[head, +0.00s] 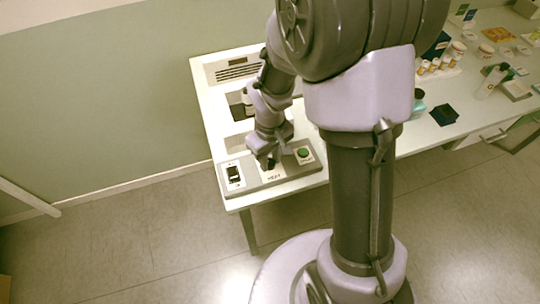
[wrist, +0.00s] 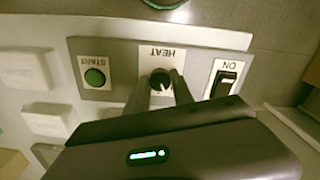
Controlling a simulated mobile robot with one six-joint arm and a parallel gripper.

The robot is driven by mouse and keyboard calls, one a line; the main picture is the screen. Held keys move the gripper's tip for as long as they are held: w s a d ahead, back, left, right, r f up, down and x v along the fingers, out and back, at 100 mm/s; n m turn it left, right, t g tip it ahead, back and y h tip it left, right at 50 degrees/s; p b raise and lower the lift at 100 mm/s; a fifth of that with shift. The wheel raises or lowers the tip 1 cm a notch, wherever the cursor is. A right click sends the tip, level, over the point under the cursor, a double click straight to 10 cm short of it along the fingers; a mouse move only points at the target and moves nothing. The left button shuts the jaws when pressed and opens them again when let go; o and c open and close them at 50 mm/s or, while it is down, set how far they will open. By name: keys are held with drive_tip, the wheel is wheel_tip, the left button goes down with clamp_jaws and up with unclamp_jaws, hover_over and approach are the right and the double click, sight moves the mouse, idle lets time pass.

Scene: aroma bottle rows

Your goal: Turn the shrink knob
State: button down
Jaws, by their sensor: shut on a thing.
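A dark round knob (wrist: 160,77) with a pale mark sits on a grey control panel (wrist: 120,47). Its white label (wrist: 162,55) appears upside down in the wrist view and reads HEAT. My gripper (wrist: 162,84) has one finger on each side of the knob and is shut on it. In the head view my gripper (head: 268,163) reaches down to the middle of the panel (head: 257,188), and its fingers mostly hide the knob there.
A green START button (wrist: 95,77) and a black ON rocker switch (wrist: 225,77) flank the knob closely. The panel lies near the front edge of a white table (head: 212,118).

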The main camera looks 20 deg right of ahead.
sight(270, 162)
drive_tip(key=shift+n+p, duration=0.65)
drive_tip(key=shift+n, duration=1.35)
drive_tip(key=c, duration=1.1)
unclamp_jaws()
wheel_tip(270, 162, up, 18)
drive_tip(key=p, duration=0.6)
drive_tip(key=shift+f+p, duration=0.25)
drive_tip(key=shift+p, duration=0.05)
